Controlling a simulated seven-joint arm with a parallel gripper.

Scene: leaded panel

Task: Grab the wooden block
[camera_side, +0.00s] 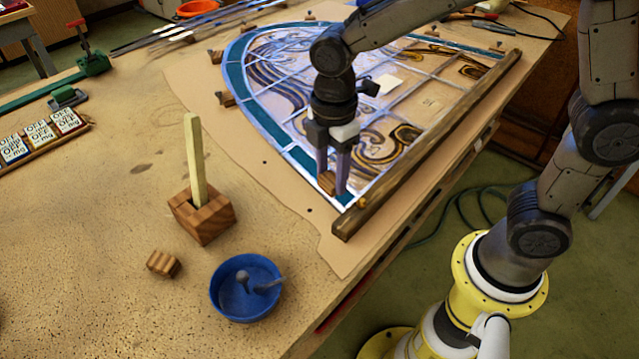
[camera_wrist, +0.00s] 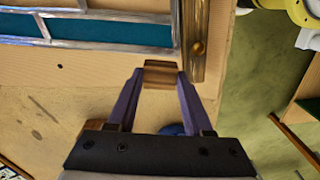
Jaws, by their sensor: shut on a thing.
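A small brown wooden block (camera_side: 326,183) is between the fingertips of my gripper (camera_side: 333,188), over the near corner of the leaded panel (camera_side: 292,152). In the wrist view the block (camera_wrist: 161,75) sits between the two purple-grey fingers of my gripper (camera_wrist: 160,76), with a finger against each side. The gripper is shut on it and points down. I cannot tell whether the block touches the surface below.
A long wooden bar (camera_side: 432,150) with a round knob lies close right of the gripper. A wooden holder (camera_side: 202,217) with an upright stick, another small block (camera_side: 163,264) and a blue bowl (camera_side: 235,300) stand on the left. Cork-coloured table between is clear.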

